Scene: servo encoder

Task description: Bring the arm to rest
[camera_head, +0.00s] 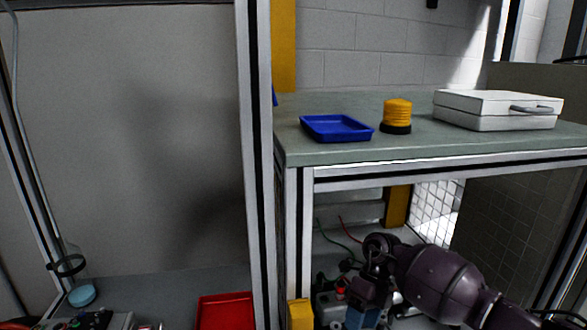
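My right arm (440,277), dark purple, comes in from the lower right below the green bench top. Its wrist bends downward, and the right gripper (362,314) points down near the bottom edge, over a cluttered lower area. The fingertips are too dark and too close to the frame edge to tell open from shut, or whether they hold anything. My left arm and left gripper are not in view.
The bench (440,147) carries a blue tray (337,128), a yellow-and-black cylinder (396,117) and a white case (495,110). A metal post (258,170) stands left of it. A red tray (225,312) lies lower left. Wires and small parts surround my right gripper.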

